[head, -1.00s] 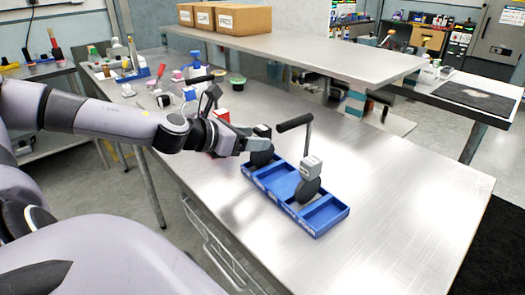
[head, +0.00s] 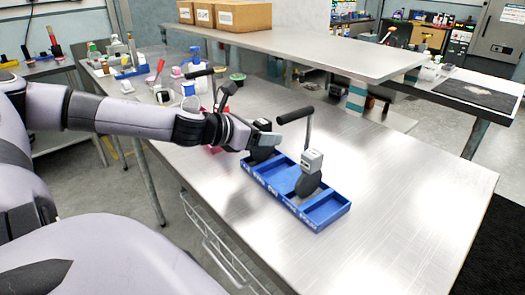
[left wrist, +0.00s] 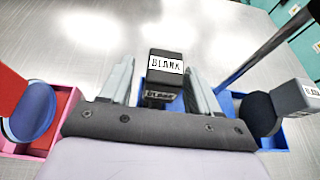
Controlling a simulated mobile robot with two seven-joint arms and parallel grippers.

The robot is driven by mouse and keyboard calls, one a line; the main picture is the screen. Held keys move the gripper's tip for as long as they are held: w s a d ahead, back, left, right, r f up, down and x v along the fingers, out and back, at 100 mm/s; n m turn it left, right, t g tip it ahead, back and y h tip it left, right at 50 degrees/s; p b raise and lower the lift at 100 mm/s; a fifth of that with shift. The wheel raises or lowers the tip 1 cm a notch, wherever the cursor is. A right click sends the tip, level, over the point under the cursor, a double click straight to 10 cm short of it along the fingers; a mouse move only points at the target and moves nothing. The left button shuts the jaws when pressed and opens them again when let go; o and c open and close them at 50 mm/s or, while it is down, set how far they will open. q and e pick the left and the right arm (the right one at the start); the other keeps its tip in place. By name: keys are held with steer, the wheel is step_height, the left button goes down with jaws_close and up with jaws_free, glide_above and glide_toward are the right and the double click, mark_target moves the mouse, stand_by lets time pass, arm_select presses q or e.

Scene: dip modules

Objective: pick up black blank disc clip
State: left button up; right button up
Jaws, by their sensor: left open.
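The black blank disc clip (left wrist: 165,66) is a black block with a white BLANK label. In the left wrist view it stands between the two fingers of my left gripper (left wrist: 160,75), which is open, with a finger on either side. In the head view the clip's black top (head: 264,124) and dark disc (head: 262,154) show at the far end of the blue tray (head: 325,213). My left gripper (head: 264,140) is at the clip there and partly covers it. Whether the fingers touch the clip I cannot tell. My right gripper is not in view.
A grey clip (head: 312,160) with a dark disc and a black-handled rod stands in the same tray, close on the right in the wrist view (left wrist: 298,97). A red tray (left wrist: 58,113) with a blue disc is at left. The table right of the blue tray is clear.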

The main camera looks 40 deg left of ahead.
arm_select(q)
steer(key=c, duration=1.1)
steer(key=shift+o, duration=0.2)
